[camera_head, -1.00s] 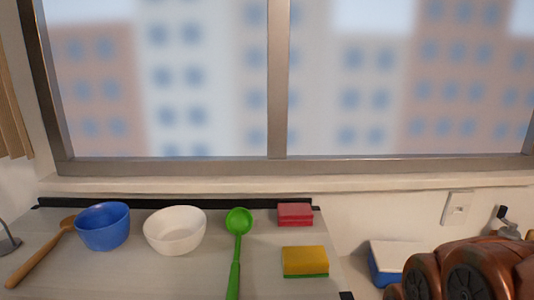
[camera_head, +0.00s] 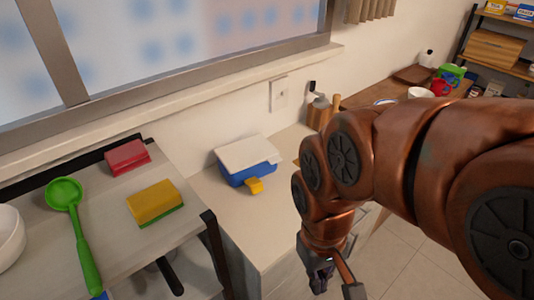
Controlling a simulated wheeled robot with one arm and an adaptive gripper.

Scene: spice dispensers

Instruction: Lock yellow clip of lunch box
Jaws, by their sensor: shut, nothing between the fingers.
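The lunch box (camera_head: 247,160) stands on the light counter below the window, with a white lid and a blue body. Its yellow clip (camera_head: 255,186) sticks out from the front side, angled down and away from the blue wall. My gripper (camera_head: 338,288) is at the bottom, right of and nearer than the lunch box, hanging low in front of the counter and apart from it. It is shut and empty. Its fingertips are partly cut off by the picture's lower edge.
A yellow-green sponge (camera_head: 155,202), a red sponge (camera_head: 127,158), a green ladle (camera_head: 78,225) and a white bowl (camera_head: 10,238) are on the raised shelf at left. A wooden holder (camera_head: 318,113) stands behind my arm. The counter (camera_head: 215,205) around the lunch box's front is clear.

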